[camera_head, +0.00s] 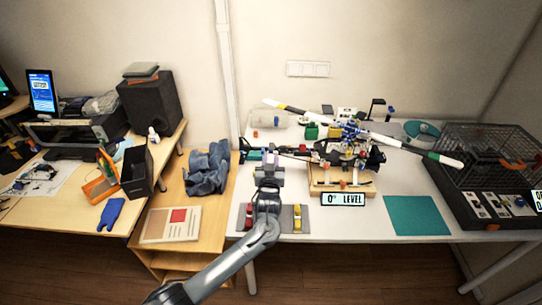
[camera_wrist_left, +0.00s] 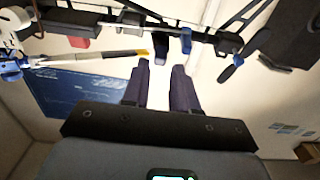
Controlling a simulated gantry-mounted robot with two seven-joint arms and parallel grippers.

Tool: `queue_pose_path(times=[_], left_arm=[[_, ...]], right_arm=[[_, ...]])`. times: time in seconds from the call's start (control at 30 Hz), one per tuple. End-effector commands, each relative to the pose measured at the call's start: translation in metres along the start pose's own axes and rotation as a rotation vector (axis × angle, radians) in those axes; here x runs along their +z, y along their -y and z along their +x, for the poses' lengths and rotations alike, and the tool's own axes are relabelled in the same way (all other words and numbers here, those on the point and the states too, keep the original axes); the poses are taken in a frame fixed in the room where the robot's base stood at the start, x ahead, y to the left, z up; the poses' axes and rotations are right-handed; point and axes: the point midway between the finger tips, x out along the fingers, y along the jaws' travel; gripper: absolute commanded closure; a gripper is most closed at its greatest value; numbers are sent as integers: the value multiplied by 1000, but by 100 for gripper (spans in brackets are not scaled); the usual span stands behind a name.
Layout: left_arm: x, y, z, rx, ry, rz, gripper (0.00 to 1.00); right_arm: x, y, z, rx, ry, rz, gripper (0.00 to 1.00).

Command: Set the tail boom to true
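A model helicopter (camera_head: 350,135) stands on a wooden block base (camera_head: 328,178) on the white table. Its thin dark tail boom (camera_head: 290,151) runs out to the left and looks roughly level. The boom (camera_wrist_left: 205,36) also crosses the top of the left wrist view, with blue and dark fittings on it. My left gripper (camera_head: 268,160) is at the boom in the head view. In the left wrist view, its two dark fingers (camera_wrist_left: 161,66) are apart with nothing between them, and their tips appear short of the boom. My right gripper is not in view.
A sign reading "0° LEVEL" (camera_head: 343,199) stands before the base. A grey mat (camera_head: 270,218) with red and yellow tools lies at front left. A teal mat (camera_head: 417,216) lies right of the base, and a wire cage (camera_head: 490,155) stands at far right.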

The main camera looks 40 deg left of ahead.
Motion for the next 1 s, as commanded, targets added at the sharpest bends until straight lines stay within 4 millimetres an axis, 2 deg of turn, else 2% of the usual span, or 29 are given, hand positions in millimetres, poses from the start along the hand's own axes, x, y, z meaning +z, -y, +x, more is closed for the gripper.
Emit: queue_pose_path(times=[0.1,0.3,0.67,0.87,1.0], left_arm=[[1,0,17,-1,-1,1,72],[1,0,32,0,1,1,72],[0,0,35,0,1,-1,72],[0,0,35,0,1,-1,100],[0,0,35,0,1,0,100]], right_arm=[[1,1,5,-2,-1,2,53],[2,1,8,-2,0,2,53],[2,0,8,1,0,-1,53],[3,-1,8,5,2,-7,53],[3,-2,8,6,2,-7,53]])
